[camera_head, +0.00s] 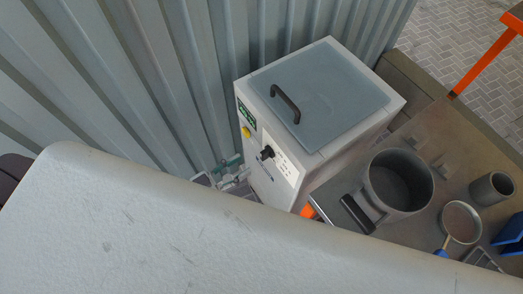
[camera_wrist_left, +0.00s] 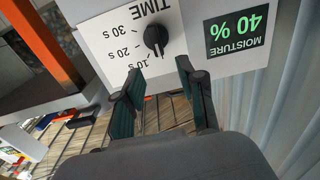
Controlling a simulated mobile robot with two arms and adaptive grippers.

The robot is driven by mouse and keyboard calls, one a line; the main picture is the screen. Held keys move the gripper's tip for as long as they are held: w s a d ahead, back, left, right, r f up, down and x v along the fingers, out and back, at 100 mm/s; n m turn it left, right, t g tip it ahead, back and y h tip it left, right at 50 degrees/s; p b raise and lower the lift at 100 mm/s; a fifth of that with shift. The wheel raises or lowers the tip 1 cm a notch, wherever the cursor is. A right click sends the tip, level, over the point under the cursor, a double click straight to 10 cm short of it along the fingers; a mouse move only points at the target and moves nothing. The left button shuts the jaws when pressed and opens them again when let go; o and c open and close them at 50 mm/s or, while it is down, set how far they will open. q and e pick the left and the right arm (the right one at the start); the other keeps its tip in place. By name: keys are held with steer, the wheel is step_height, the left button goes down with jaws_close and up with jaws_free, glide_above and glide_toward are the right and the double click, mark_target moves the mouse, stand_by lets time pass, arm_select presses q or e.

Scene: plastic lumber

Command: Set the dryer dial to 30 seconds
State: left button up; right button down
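The dryer (camera_head: 275,170) is a pale box with a grey lid and black handle against the corrugated wall. Its black dial (camera_head: 266,153) is on the front panel. In the left wrist view the dial (camera_wrist_left: 155,38) appears upside down on a white plate marked TIME, with 10, 20 and 30 s. My right gripper is not in view.
Right of the dryer, a bench (camera_head: 425,145) holds a grey pot (camera_head: 402,183) with a black handle, a small pan (camera_head: 461,221) and a grey cylinder (camera_head: 491,188). A yellow button (camera_head: 246,132) is on the dryer front. The corrugated wall (camera_head: 130,80) stands close behind and left.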

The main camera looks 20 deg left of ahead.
mark_target(261, 154)
arm_select(q)
steer(key=x, duration=0.6)
steer(key=shift+w+p, duration=0.1)
steer(key=shift+p, duration=0.25)
steer(key=shift+w+d, duration=0.4)
steer(key=shift+w, duration=0.05)
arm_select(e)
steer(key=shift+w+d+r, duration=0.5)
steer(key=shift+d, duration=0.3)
arm_select(q)
steer(key=c, duration=0.7)
jaws_close()
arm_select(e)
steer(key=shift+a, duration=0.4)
